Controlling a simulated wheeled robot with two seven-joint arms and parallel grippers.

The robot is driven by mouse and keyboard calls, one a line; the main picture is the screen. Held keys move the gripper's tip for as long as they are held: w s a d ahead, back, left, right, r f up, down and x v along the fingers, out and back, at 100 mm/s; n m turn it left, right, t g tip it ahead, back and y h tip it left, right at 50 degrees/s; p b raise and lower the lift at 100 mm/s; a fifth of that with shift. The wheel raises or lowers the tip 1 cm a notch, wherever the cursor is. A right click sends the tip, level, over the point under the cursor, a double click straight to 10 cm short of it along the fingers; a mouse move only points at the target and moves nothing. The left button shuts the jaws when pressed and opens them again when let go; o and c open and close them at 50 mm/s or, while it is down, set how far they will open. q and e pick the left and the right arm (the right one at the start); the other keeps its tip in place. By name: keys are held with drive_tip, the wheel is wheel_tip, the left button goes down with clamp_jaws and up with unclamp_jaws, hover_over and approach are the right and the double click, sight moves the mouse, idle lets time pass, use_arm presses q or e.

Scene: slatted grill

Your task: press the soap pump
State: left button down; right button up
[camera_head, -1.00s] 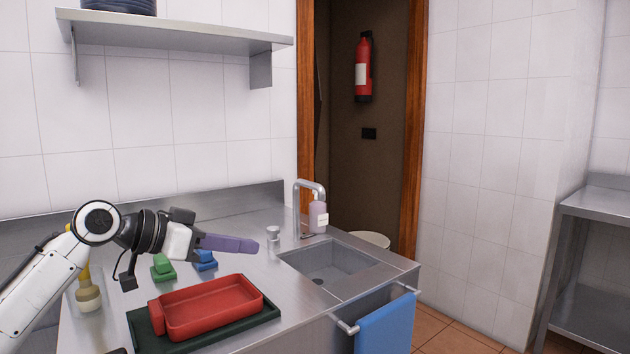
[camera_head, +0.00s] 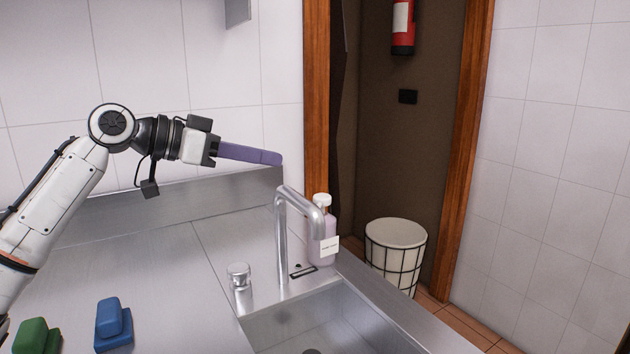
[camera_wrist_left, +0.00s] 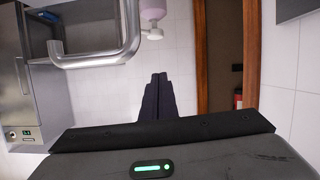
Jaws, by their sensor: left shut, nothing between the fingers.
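The soap bottle (camera_head: 329,252) is pale lilac with a white label and a white pump head (camera_head: 322,200). It stands upright behind the tap, which hides part of it. My left gripper (camera_head: 279,158) is shut and empty, its purple fingers pointing right. It looks higher than the pump head and to its left, apart from it. In the left wrist view, the bottle (camera_wrist_left: 153,8) hangs at the top edge of the upside-down picture with its pump head (camera_wrist_left: 152,33) toward the shut fingers (camera_wrist_left: 158,78). My right gripper is not in view.
The curved metal tap (camera_head: 283,235) rises beside the sink (camera_head: 330,325), left of the bottle. A metal knob (camera_head: 239,275) stands on the counter. A blue block (camera_head: 113,322) and a green block (camera_head: 36,337) lie at the front left. A bin (camera_head: 396,255) stands beyond the counter.

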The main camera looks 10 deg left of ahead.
use_arm(q)
drive_tip(key=x, duration=0.3)
drive_tip(key=f+x, duration=0.1)
drive_tip(key=x, duration=0.3)
drive_tip(key=f+x, duration=0.1)
drive_tip(key=x, duration=0.2)
drive_tip(key=shift+s+f+p, duration=0.1)
drive_tip(key=shift+f+p, duration=0.2)
drive_tip(key=shift+p, duration=0.05)
drive_tip(key=shift+s+f, duration=0.1)
drive_tip(key=shift+f, duration=0.6)
drive_tip(key=shift+f, duration=0.1)
